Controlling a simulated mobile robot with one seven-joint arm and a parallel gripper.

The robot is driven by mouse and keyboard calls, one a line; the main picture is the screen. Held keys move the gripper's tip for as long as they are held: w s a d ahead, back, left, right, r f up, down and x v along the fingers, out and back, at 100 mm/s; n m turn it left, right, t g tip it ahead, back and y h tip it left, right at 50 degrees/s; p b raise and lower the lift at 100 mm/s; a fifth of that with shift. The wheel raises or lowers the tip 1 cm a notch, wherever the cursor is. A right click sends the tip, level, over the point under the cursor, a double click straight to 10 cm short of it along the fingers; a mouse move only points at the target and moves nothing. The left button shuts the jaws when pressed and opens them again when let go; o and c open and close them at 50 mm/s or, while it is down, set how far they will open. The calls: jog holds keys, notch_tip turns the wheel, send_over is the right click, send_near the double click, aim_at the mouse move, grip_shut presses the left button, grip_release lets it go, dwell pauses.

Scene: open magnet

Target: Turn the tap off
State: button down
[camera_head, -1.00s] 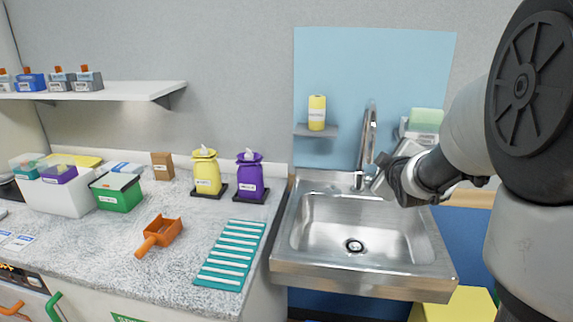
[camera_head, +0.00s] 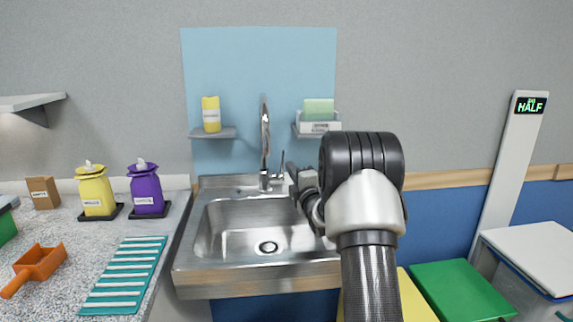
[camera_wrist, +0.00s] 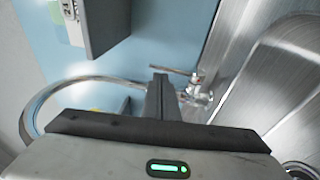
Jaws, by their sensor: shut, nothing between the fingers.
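The chrome tap (camera_head: 265,135) stands at the back of the steel sink (camera_head: 210,235), with a tall arched spout. A thin lever handle (camera_head: 282,162) shows at its right side. In the wrist view the tap's body (camera_wrist: 197,92) and lever (camera_wrist: 172,70) lie just beyond and right of the fingertips; the spout (camera_wrist: 36,105) curves at left. My gripper (camera_wrist: 160,80) is shut and empty, close to the lever; I cannot tell if they touch. In the head view my gripper (camera_head: 292,172) is beside the tap's right side, partly hidden by my arm. I cannot make out running water.
A shelf with a yellow bottle (camera_head: 211,113) is left of the spout. A holder with a green sponge (camera_head: 318,110) is on the right, above my gripper. The sink basin is empty.

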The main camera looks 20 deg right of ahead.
aim_at(283, 157)
jog(key=w, duration=0.5)
jog(key=shift+d+r, duration=0.2)
jog(key=shift+r, duration=0.15)
jog(key=shift+w+d+r+g+p, duration=0.15)
jog(key=shift+w+r+g+p, duration=0.3)
jog(key=shift+w+r+g, duration=0.35)
